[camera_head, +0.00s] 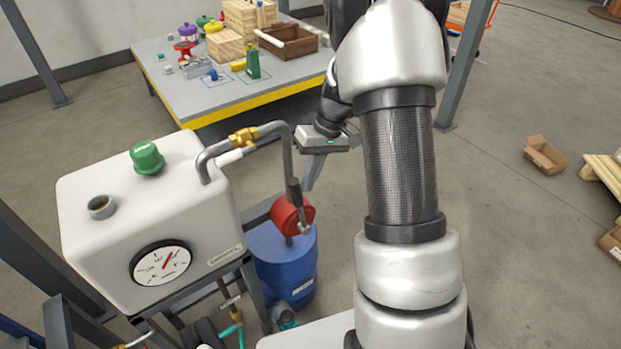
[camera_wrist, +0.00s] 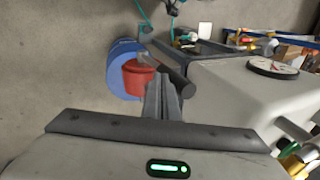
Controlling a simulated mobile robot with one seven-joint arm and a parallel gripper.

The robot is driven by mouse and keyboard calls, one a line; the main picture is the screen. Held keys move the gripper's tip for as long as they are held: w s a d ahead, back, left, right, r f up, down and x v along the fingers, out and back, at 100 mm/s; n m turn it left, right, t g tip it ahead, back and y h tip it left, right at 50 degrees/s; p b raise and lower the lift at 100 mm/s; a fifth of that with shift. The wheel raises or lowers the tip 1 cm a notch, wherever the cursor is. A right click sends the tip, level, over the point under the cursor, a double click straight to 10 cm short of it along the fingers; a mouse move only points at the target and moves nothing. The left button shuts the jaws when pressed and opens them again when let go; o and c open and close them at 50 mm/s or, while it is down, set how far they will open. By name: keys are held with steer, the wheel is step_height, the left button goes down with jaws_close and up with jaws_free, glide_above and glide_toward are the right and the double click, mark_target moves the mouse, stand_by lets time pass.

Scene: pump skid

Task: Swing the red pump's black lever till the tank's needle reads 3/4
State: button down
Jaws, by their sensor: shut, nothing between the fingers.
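The red pump (camera_head: 291,216) sits on top of a blue drum (camera_head: 283,262), right of the white tank (camera_head: 135,215). Its black lever (camera_head: 294,191) stands nearly upright in the head view; the wrist view shows the lever (camera_wrist: 172,70) slanting just beyond my fingertips. My gripper (camera_head: 309,186) is shut and empty, close to the lever's right side; whether it touches is unclear. The shut fingers (camera_wrist: 163,84) also show in the wrist view. The tank's round gauge (camera_head: 160,263) has a red needle pointing up and slightly right; its marks are too small to read surely.
A bent grey pipe with a brass valve (camera_head: 243,136) runs from the tank top to the pump. A green cap (camera_head: 147,157) and an open filler neck (camera_head: 101,207) stand on the tank. A cluttered table (camera_head: 225,90) is behind.

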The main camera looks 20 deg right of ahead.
mark_target(292, 183)
steer(key=shift+h, duration=0.7)
steer(key=a, duration=0.1)
steer(key=s+a, duration=0.1)
steer(key=a, duration=0.3)
steer(key=shift+s+a+f, duration=0.1)
steer(key=shift+s+f, duration=0.05)
steer(key=shift+s, duration=0.15)
